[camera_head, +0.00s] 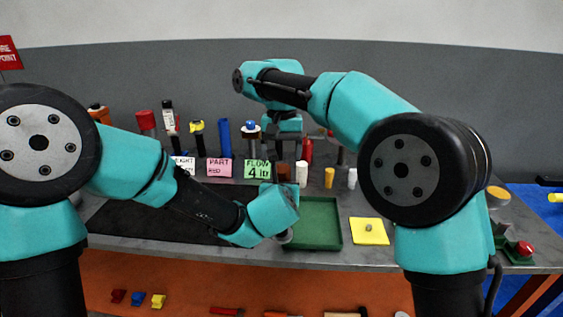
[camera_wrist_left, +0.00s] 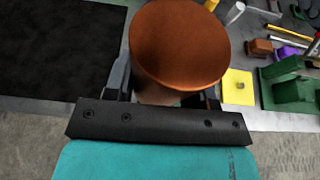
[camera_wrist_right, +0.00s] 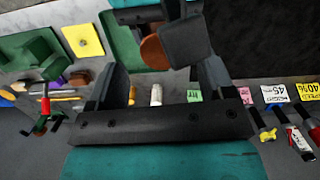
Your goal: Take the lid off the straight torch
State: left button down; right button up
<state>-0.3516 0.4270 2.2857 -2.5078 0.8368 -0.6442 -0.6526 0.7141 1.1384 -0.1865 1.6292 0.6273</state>
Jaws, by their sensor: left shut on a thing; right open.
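A brown-orange, round-topped cylinder, perhaps the straight torch, (camera_wrist_left: 180,45) stands between the jaws of my left gripper (camera_wrist_left: 163,95), which is shut on it. In the head view the brown cylinder (camera_head: 283,172) shows just above my left wrist, over the back of the table. Its lower part is hidden, and I cannot tell where a lid would meet the body. My right gripper (camera_wrist_right: 152,62) is open.
A green tray (camera_head: 337,234) lies in front, with a yellow pad (camera_head: 369,231) right of it and a black mat (camera_head: 130,222) left. Several bottles and tubes, including a blue one (camera_head: 224,138), stand behind label cards (camera_head: 219,167). A red button (camera_head: 525,248) sits far right.

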aim_at(282, 168)
jog(key=shift+r, duration=0.3)
jog(key=shift+o, duration=0.5)
jog(key=shift+w+r, duration=0.25)
jog(key=shift+r, duration=0.35)
notch_tip(282, 168, up, 6)
jog(key=w+m, duration=0.1)
jog(key=m, duration=0.2)
jog(key=shift+d, duration=0.2)
jog(key=shift+w, duration=0.1)
jog(key=shift+s+a+f, duration=0.1)
jog(key=shift+s+f, duration=0.2)
jog(key=shift+f, duration=1.65)
jog(key=shift+s+f, duration=0.25)
jog(key=shift+f, duration=1.7)
jog(key=shift+s+a+f, duration=0.1)
jog(key=shift+s+f, duration=0.2)
jog(key=shift+f, duration=1.65)
